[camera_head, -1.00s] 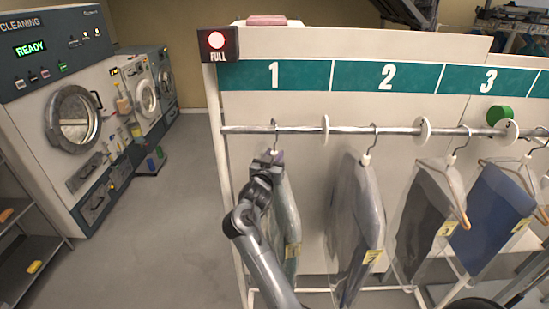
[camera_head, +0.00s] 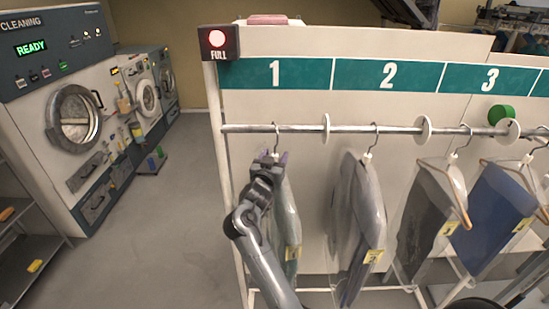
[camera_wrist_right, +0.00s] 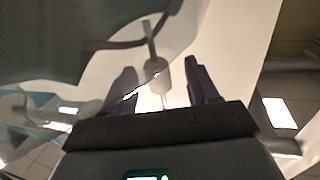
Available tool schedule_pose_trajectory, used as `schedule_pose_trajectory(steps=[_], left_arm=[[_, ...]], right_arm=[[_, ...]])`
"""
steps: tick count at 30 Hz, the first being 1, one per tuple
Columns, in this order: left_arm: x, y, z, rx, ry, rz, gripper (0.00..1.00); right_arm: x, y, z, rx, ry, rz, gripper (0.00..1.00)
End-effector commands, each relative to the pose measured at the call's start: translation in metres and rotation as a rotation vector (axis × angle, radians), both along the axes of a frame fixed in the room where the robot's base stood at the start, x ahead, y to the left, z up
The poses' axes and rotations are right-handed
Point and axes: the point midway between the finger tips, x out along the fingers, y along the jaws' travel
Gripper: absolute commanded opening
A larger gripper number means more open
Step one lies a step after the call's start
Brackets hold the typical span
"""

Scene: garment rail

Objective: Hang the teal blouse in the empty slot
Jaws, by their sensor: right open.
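A grey-green, teal-tinted garment (camera_head: 287,225) in clear film, likely the teal blouse, hangs under label 1. Its hook (camera_head: 276,130) is over the rail (camera_head: 350,129), and it carries a yellow tag. My right gripper (camera_head: 270,157) is at the top of this garment, just below the hook, and partly hides it. In the right wrist view the gripper (camera_wrist_right: 162,78) is open, with the pale hanger neck (camera_wrist_right: 163,72) between its parted fingers. My left gripper is not in view.
White discs (camera_head: 326,128) divide the rail. A red-lit FULL sign (camera_head: 218,42) tops the left post. Open floor (camera_head: 160,230) lies left.

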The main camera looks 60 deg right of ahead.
Motion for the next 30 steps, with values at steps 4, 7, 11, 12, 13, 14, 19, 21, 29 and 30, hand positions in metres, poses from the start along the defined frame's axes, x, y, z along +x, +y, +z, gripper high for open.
schedule_pose_trajectory(steps=[4, 7, 11, 12, 13, 14, 19, 21, 29, 30], left_arm=[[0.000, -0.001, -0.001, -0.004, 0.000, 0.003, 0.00], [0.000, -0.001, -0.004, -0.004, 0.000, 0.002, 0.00], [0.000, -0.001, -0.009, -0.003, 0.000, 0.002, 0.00], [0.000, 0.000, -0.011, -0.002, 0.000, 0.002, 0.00], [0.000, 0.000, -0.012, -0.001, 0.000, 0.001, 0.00], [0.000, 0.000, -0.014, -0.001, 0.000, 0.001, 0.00], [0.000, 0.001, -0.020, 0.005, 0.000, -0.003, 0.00], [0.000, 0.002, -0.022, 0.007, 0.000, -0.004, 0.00], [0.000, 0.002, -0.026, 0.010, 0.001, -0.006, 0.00], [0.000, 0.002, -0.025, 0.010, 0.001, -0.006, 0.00]], right_arm=[[-0.001, 0.003, -0.001, 0.001, 0.000, 0.000, 0.59], [-0.003, 0.011, -0.002, 0.001, -0.001, 0.001, 0.59], [-0.008, 0.029, -0.003, 0.003, -0.002, 0.002, 0.59], [-0.010, 0.035, -0.004, 0.002, -0.001, 0.003, 0.59], [-0.011, 0.041, -0.003, 0.001, -0.002, 0.003, 0.59], [-0.013, 0.046, -0.003, 0.001, -0.003, 0.003, 0.59], [-0.021, 0.073, -0.003, 0.002, -0.003, 0.001, 0.59], [-0.024, 0.083, -0.002, 0.001, -0.001, 0.002, 0.59], [-0.030, 0.102, 0.000, -0.001, -0.001, 0.004, 0.59], [-0.030, 0.103, 0.000, -0.001, -0.001, 0.012, 0.59]])
